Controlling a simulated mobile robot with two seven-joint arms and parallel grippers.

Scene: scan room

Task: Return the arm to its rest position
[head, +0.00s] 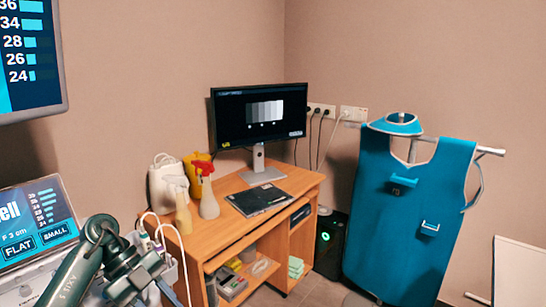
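A grey-green arm, which looks like my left arm, comes in at the lower left corner of the head view. Its end, where my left gripper (138,277) seems to be, overlaps the pale holders on the side of a console. I cannot make out clear fingertips, nor whether anything is between them. My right arm and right gripper are not in view.
The console with a lit touch screen (38,222) stands close behind the arm. A wooden desk (292,187) carries a monitor (259,116), spray bottles (208,196) and a dark folder (258,199). A blue apron (405,215) hangs on a stand at right.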

